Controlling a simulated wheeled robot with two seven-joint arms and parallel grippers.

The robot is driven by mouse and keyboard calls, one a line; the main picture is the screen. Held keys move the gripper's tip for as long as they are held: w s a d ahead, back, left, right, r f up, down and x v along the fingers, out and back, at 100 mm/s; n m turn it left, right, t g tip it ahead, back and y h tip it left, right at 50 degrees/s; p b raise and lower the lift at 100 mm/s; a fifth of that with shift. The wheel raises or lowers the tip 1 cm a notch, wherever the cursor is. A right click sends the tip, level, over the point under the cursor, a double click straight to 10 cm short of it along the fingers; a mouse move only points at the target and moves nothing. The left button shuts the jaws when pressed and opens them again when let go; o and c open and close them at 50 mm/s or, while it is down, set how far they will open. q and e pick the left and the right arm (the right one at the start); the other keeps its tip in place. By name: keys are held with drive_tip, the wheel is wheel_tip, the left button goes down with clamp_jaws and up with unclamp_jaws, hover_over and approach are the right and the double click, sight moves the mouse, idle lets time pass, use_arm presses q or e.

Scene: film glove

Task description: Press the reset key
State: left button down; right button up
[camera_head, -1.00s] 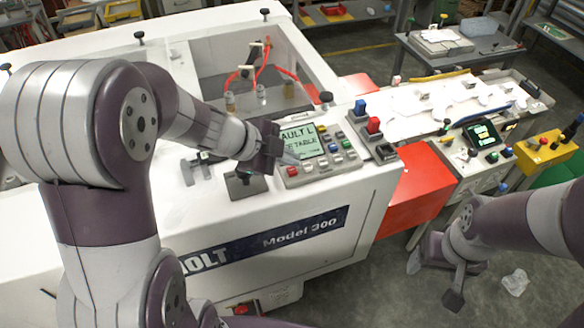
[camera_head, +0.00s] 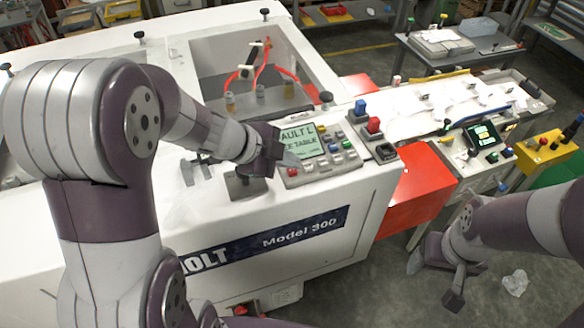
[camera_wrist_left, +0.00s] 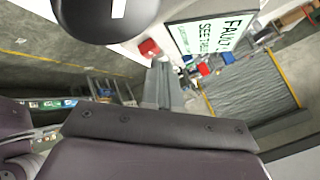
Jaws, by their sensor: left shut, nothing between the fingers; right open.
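A grey control panel (camera_head: 345,163) sits on the front right corner of the white machine. Its lit screen (camera_head: 303,141) shows partly covered text about a fault. Around the screen are several keys in red, blue, yellow, grey and white; I cannot read their labels. A red key (camera_head: 292,172) is at the panel's lower left; it also shows in the left wrist view (camera_wrist_left: 149,48). My left gripper (camera_head: 289,160) is shut and empty, its tips over the screen's lower left edge, close to the red key. Contact cannot be told. My right gripper (camera_head: 436,280) is open and empty, low at the right.
Large red and blue buttons (camera_head: 373,125) stand right of the panel. A dark clamp-like block (camera_head: 245,184) is left of it. A red chute (camera_head: 415,190) and a long work table (camera_head: 430,105) lie further right.

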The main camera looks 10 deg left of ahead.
sight(288, 172)
use_arm(q)
drive_tip(key=shift+f, duration=0.45)
idle(0.3)
drive_tip(key=shift+r+p, duration=0.9)
wheel_tip(288, 172, up, 5)
drive_tip(key=p, duration=0.6)
drive_tip(key=shift+r, duration=0.1)
idle(0.3)
idle(0.4)
